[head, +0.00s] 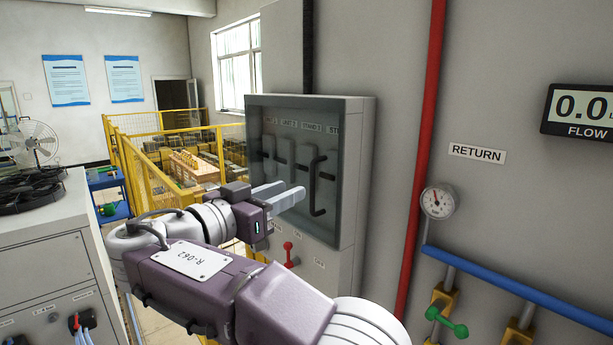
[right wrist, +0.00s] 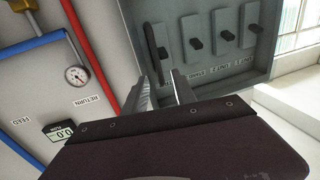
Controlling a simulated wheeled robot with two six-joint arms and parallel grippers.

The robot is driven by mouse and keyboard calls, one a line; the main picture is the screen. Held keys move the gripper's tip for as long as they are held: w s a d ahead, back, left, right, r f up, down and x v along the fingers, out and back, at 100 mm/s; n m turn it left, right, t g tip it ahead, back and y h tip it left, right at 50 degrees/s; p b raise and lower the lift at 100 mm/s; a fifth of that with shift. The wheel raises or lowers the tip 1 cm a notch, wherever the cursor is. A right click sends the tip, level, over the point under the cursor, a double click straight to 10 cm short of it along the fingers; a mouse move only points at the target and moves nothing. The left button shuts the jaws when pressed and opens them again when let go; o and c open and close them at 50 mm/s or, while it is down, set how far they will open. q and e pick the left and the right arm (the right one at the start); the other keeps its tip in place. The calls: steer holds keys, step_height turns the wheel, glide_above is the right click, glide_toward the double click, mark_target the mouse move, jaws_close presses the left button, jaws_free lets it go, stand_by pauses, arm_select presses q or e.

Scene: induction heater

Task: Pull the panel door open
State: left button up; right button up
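The panel door (head: 270,170) is a tinted, see-through front on a grey wall cabinet in the middle of the head view. It looks closed. Its black upright bar handle (head: 318,186) is near the door's right side; in the right wrist view the handle (right wrist: 151,48) is a dark bar whose lower end shows between the fingertips. My right gripper (head: 289,194) is open, with its fingers pointing at the door just left of the handle in the head view. A clear gap shows between its fingers (right wrist: 165,88) in the wrist view. I cannot tell whether it touches the handle. My left gripper is not in view.
A red upright pipe (head: 420,150), a gauge (head: 438,202) and a blue pipe (head: 520,285) are on the wall right of the cabinet. Below the door is a red lever (head: 291,254). A yellow railing (head: 150,180) stands behind, and a grey cabinet (head: 50,270) at left.

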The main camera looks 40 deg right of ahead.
mark_target(311, 181)
steer(key=p+x, duration=0.1)
steer(key=x, duration=0.1)
steer(key=p+x, duration=0.1)
steer(key=x, duration=0.3)
steer(key=shift+s+d+r+p, duration=0.2)
steer(key=shift+s+d+p, duration=0.1)
steer(key=shift+p, duration=0.1)
steer(key=shift+w+d+f, duration=0.1)
steer(key=shift+w+d, duration=0.05)
steer(key=shift+d, duration=0.05)
steer(key=shift+w+f, duration=0.1)
steer(key=shift+w, duration=0.05)
jaws_close()
stand_by(0.6)
